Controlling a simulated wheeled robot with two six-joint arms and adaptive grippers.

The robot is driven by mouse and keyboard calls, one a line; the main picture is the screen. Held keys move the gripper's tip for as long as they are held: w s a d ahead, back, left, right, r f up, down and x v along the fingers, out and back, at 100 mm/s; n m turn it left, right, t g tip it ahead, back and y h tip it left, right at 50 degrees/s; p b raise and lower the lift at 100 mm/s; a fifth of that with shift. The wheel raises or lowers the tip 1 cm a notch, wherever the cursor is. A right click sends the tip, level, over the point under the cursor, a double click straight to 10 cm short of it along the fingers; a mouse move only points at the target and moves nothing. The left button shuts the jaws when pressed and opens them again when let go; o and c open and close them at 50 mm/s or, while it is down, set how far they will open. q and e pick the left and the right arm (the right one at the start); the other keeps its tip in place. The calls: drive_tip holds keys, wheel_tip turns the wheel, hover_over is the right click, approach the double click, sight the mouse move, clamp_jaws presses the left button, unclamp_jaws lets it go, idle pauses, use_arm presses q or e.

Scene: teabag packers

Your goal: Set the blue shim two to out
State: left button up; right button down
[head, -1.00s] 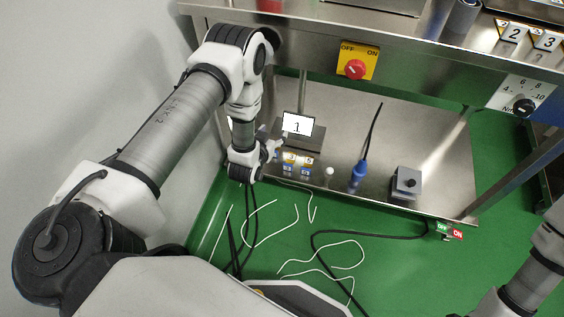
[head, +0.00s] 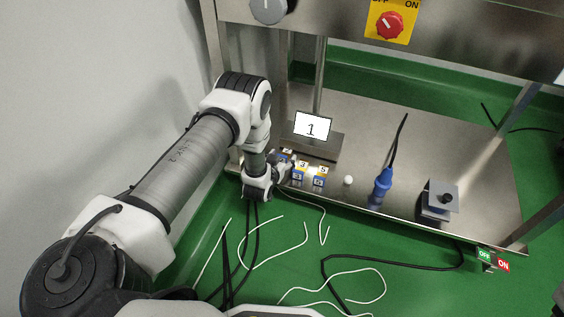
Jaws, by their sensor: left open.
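My left gripper (head: 284,170) is open, at the left end of a row of small numbered shims. The row is at the front of a dark steel block with a white card marked 1 (head: 312,125). Two shim stacks show to the right of the gripper, one (head: 299,171) and another (head: 320,176), with yellow and blue parts and small numbers that are hard to read. The left end of the row is hidden by the gripper, and I cannot make out blue shim two. Whether the fingers touch a shim cannot be told. My right gripper is out of view.
On the steel shelf (head: 440,150), a white knob (head: 348,180), a blue plug (head: 381,186) with a black cord and a grey box with a black knob (head: 441,197) stand to the right. A red rotary switch (head: 389,25) is above. Loose cables lie on the green floor.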

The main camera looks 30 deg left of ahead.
use_arm(q)
clamp_jaws()
drive_tip(key=s+p, duration=0.1)
drive_tip(key=s, duration=0.1)
drive_tip(key=s+d+p, duration=0.1)
drive_tip(key=s+p, duration=0.1)
drive_tip(key=shift+s+r, duration=0.15)
drive_tip(key=shift+r, duration=0.05)
drive_tip(key=shift+s+d+f, duration=0.1)
drive_tip(key=shift+s+f, duration=0.05)
drive_tip(key=shift+s, duration=0.1)
drive_tip(key=shift+f, duration=0.15)
unclamp_jaws()
drive_tip(key=shift+s, duration=0.1)
